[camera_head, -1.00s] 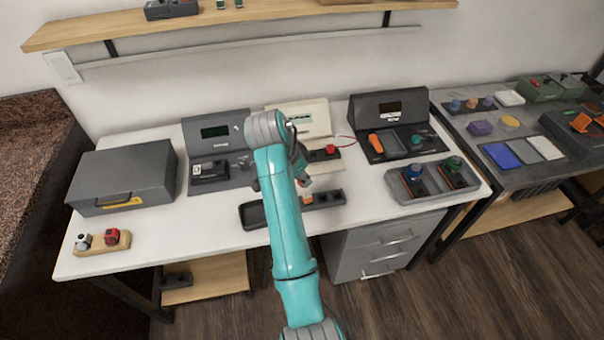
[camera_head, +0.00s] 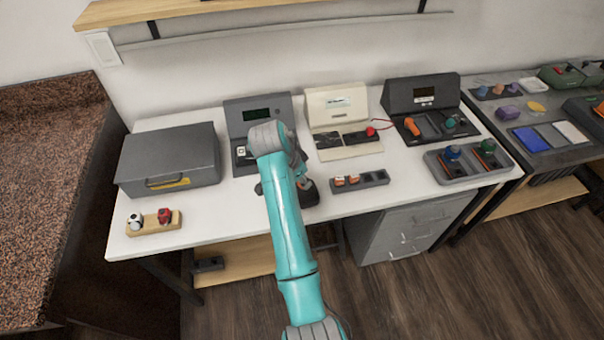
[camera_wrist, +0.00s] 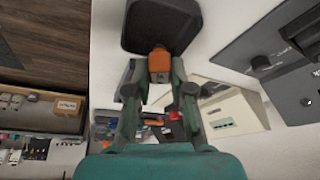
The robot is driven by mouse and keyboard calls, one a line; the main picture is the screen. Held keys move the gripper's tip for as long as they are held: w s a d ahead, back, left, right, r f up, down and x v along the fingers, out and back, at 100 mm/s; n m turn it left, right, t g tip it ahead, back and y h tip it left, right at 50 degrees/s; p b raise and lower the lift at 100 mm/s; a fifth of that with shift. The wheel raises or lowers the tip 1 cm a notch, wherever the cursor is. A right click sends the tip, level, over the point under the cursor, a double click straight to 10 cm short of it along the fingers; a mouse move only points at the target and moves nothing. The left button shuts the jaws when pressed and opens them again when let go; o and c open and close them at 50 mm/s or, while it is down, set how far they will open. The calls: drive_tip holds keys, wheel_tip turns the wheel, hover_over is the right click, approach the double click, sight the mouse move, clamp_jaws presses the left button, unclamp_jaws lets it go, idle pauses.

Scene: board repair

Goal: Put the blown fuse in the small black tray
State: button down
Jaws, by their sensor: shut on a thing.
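An orange fuse (camera_wrist: 159,62) is held between the fingertips of my gripper (camera_wrist: 159,76) in the wrist view. The small black tray (camera_wrist: 150,22) lies just beyond the fuse there, and the fuse's end overlaps the tray's edge in the picture. I cannot tell whether they touch. In the head view my arm covers most of the gripper and part of the small black tray (camera_head: 310,195); the fuse is hidden there. The dark fuse holder (camera_head: 375,180) to the tray's right carries two orange-and-white fuses (camera_head: 346,181).
A grey case (camera_head: 168,155) and a wooden block (camera_head: 155,224) with two small parts are at the left. Testers, including a cream one (camera_head: 338,103), stand along the back. A grey two-bay tray (camera_head: 468,165) is at the right.

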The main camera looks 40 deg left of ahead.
sight(302, 187)
drive_tip(key=shift+f, duration=1.8)
drive_tip(key=c, duration=0.9)
unclamp_jaws()
drive_tip(key=shift+c, duration=0.2)
drive_tip(key=d+v, duration=0.1)
drive_tip(key=v, duration=1)
drive_tip(key=shift+a+r, duration=0.4)
drive_tip(key=shift+a, duration=0.1)
drive_tip(key=shift+s, duration=0.25)
